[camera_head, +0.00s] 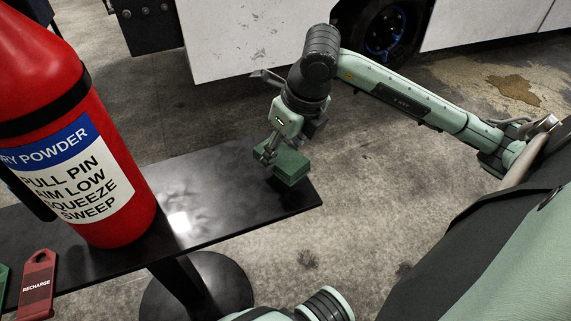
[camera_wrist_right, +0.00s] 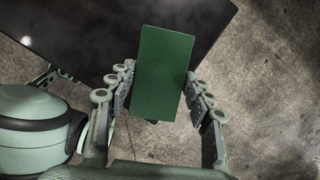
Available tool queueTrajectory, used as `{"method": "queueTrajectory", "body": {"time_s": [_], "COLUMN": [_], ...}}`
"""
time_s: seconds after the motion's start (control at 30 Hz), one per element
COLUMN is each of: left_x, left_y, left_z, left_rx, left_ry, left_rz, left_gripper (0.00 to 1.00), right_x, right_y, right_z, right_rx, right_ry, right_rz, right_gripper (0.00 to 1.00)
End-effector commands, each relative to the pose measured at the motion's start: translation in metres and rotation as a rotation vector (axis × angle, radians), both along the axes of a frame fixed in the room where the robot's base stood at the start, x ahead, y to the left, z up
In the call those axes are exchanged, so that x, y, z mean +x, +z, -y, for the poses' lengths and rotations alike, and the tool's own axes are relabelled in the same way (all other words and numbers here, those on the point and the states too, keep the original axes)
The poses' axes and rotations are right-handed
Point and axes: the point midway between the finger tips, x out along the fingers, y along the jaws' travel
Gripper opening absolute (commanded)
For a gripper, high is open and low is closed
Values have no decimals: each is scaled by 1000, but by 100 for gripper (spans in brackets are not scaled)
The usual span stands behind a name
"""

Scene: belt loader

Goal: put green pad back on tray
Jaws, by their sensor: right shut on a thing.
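The green pad (camera_head: 290,166) is a flat rectangular block at the right end of the long black tray surface (camera_head: 225,215). My right gripper (camera_head: 270,153) is shut on the pad. In the right wrist view the green pad (camera_wrist_right: 163,72) sits between the two fingers of the right gripper (camera_wrist_right: 160,88). There it overlaps the edge of the dark tray (camera_wrist_right: 100,45), with concrete floor beyond. I cannot tell whether the pad touches the surface or is held just above it. My left gripper is not in view.
A large red fire extinguisher (camera_head: 75,130) stands on the left of the black surface. The surface between extinguisher and pad is clear. A white vehicle (camera_head: 240,38) stands behind.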

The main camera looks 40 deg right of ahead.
Motion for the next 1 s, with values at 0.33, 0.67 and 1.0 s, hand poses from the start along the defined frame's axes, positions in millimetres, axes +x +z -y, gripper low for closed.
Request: {"method": "queueTrajectory", "body": {"time_s": [0.33, 0.67, 1.0], "left_x": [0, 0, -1], "left_y": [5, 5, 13], "left_z": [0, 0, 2], "left_rx": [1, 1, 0], "left_ry": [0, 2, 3], "left_rz": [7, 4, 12], "left_gripper": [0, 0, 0], "right_x": [-2, -1, -1], "right_y": [-35, -43, -45], "right_z": [5, 5, 5], "right_rx": [1, 0, 0], "right_ry": [1, 1, 1], "right_rz": [-3, 1, 1], "right_gripper": [24, 24, 63]}}
